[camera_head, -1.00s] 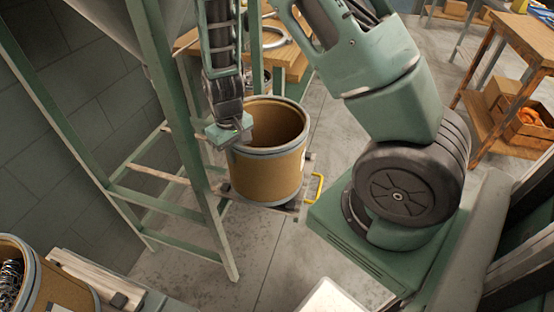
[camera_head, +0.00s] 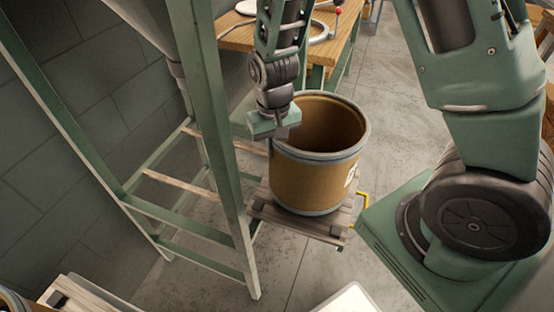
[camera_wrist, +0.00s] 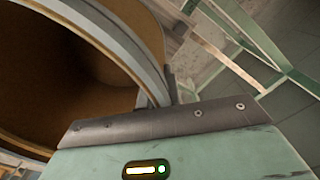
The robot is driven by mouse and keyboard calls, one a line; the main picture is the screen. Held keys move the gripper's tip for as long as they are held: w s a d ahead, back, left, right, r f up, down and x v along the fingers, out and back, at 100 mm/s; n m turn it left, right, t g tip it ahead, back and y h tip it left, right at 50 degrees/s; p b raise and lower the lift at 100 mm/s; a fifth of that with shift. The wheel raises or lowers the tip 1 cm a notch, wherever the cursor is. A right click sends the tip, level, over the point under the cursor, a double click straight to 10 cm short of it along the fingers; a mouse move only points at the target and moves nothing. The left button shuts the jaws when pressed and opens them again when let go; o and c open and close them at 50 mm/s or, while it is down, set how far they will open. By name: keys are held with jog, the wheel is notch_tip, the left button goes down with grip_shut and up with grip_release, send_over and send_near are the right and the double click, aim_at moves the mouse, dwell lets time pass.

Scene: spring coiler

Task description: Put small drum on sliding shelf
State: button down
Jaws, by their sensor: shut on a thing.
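The small drum (camera_head: 312,178) is a brown, open-topped drum with grey metal bands at its rim and foot. It looks upright and empty. My gripper (camera_head: 277,143) is shut on its near left rim; in the wrist view the drum's rim (camera_wrist: 118,48) runs in at the gripper (camera_wrist: 165,95). The sliding shelf (camera_head: 290,222) is a slatted wooden shelf with a yellow handle (camera_head: 361,205), directly below the drum. The drum's foot appears at or just above the slats; I cannot tell whether it touches.
A green frame (camera_head: 222,150) with legs and crossbars stands left of the drum, close to my gripper. A wooden table (camera_head: 238,38) with metal rings is behind. A pale box edge (camera_head: 345,303) shows at the bottom. Grey floor (camera_head: 385,130) lies open to the right.

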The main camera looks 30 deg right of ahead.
jog(key=shift+f, duration=1.9)
jog(key=shift+f+b, duration=0.2)
jog(key=shift+b, duration=0.1)
jog(key=c, duration=1.6)
grip_release()
jog(key=shift+r, duration=0.15)
notch_tip(320, 180, up, 12)
jog(key=shift+r+p, duration=0.1)
jog(key=shift+p, duration=0.6)
